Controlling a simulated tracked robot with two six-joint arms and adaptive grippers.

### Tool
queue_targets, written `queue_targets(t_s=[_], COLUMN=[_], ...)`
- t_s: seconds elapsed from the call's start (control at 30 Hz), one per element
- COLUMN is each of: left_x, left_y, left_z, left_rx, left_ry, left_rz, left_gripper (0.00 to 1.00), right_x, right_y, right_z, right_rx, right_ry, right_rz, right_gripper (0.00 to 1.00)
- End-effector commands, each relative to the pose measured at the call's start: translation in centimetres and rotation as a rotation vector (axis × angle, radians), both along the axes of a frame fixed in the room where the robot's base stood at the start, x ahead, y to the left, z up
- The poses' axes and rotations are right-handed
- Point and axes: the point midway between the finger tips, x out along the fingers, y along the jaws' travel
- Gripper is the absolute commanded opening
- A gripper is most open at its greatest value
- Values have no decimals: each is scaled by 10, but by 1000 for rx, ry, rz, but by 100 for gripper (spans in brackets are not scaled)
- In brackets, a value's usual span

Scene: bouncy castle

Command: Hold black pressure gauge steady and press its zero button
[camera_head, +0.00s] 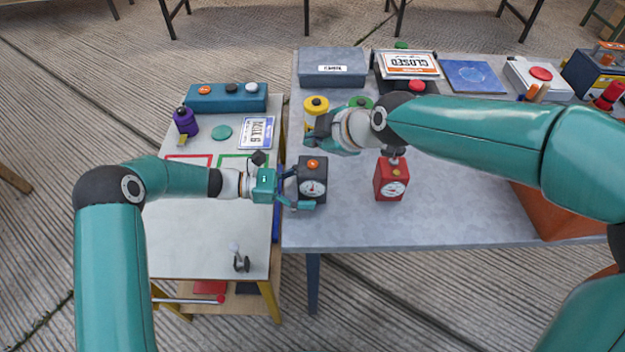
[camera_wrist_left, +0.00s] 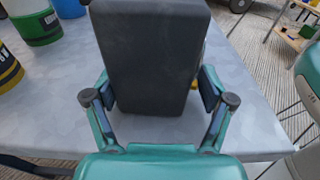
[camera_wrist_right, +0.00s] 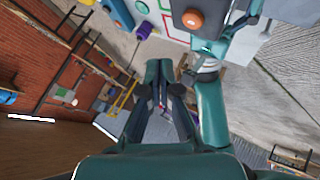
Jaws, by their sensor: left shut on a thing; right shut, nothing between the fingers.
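The black pressure gauge (camera_head: 312,188) is upright at the left edge of the grey table, its dial facing the front and an orange button (camera_head: 313,164) on top. My left gripper (camera_head: 294,189) is shut on its sides. In the left wrist view the gauge's dark, plain face (camera_wrist_left: 152,55) stands between the two fingers (camera_wrist_left: 157,97). My right gripper (camera_head: 318,138) is shut and empty, behind and above the gauge, apart from the button. In the right wrist view its closed fingers (camera_wrist_right: 160,85) point away from the orange button (camera_wrist_right: 192,19), which is near the top edge.
Yellow (camera_head: 315,110) and green (camera_head: 361,102) containers are behind my right gripper. A white side table (camera_head: 205,235) adjoins on the left. The grey table's front (camera_head: 345,228) is clear.

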Motion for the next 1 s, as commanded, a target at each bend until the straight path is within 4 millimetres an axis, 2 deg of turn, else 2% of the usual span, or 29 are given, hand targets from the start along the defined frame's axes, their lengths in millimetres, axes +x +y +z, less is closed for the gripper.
queue_targets(t_s=[0.2, 0.4, 1.0], left_x=[0, 0, 0], left_y=[0, 0, 0], left_z=[0, 0, 0], left_rx=[0, 0, 0], left_ry=[0, 0, 0], left_rz=[-1, -1, 0], left_gripper=[62, 62, 62], right_x=[0, 0, 0], right_y=[0, 0, 0], right_z=[-28, -40, -42], right_rx=[1, 0, 1], right_ry=[3, 1, 0], right_rz=[0, 0, -1], right_gripper=[0, 0, 0])
